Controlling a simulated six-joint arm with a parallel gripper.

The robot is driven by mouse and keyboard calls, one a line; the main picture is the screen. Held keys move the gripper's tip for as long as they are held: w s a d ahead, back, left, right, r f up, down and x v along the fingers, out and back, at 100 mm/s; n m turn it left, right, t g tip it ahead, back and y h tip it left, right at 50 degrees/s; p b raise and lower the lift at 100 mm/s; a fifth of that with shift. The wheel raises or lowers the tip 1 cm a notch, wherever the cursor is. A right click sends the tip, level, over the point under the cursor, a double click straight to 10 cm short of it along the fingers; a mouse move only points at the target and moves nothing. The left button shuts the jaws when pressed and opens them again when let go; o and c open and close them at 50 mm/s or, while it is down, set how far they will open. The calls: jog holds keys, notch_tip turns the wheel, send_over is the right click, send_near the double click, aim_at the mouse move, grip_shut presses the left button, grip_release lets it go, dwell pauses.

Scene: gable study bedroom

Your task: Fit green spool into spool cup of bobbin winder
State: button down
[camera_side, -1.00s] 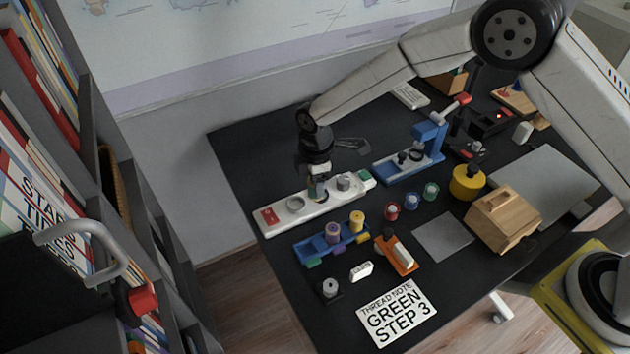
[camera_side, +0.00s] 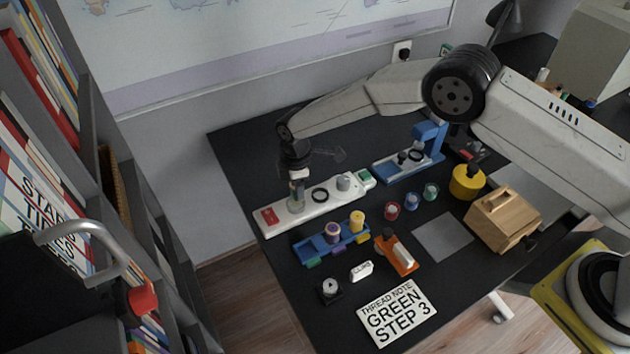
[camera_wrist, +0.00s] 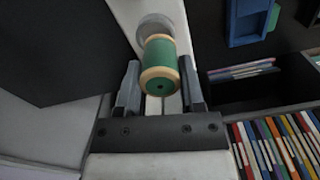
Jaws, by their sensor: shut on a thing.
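The green spool (camera_wrist: 160,62), with pale wooden end flanges, sits between the two fingers of my gripper (camera_wrist: 160,88) in the wrist view. My gripper (camera_side: 298,184) is shut on it and points down over the left part of the white bobbin winder (camera_side: 270,226) in the side view. The round grey spool cup (camera_side: 296,206) is directly below the spool; its translucent rim also shows beyond the spool's far end in the wrist view (camera_wrist: 154,21). I cannot tell whether the spool's lower end is inside the cup or just above it.
A blue rack (camera_side: 316,246) with spools stands in front. A card (camera_side: 397,312) reads "THREAD NOTE GREEN STEP 3". A blue stand (camera_side: 409,163) is behind right.

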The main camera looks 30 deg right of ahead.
jog(key=shift+f, duration=0.15)
jog(key=shift+w+a+f, duration=0.15)
jog(key=shift+w+f, duration=0.15)
jog(key=shift+f, duration=1.55)
jog(key=shift+f, duration=0.15)
jog(key=shift+c, duration=1)
grip_release()
notch_tip(320, 180, up, 12)
jog(key=shift+r, duration=0.15)
